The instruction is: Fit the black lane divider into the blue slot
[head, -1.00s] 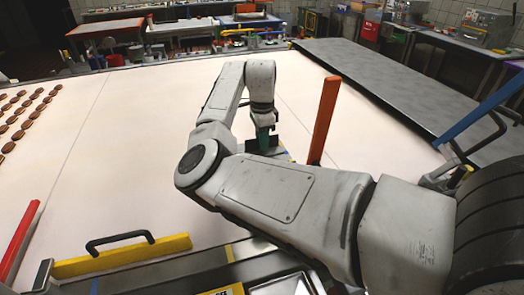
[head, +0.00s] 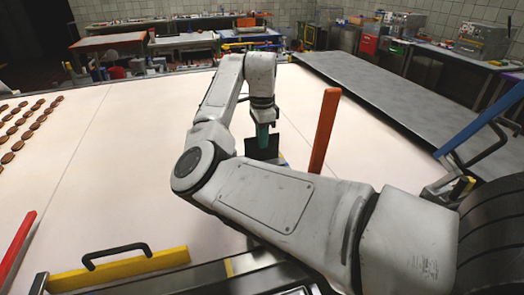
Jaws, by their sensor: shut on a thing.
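My gripper (head: 262,135) is at the end of my arm, low over the pale surface, with teal parts at its tip. It is shut on a dark piece that looks like the black lane divider (head: 263,153), just under the tip. Its lower edge is close to the surface; I cannot tell whether it touches. A small bluish patch (head: 283,160) shows beside it on the right, partly hidden by my arm; I cannot tell whether it is the blue slot.
An orange upright bar (head: 324,130) stands right of my gripper. Rows of brown biscuits (head: 22,128) lie at the far left. A yellow bar with a black handle (head: 125,270) and a red bar (head: 15,248) are at the near left. The pale surface (head: 140,150) between is clear.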

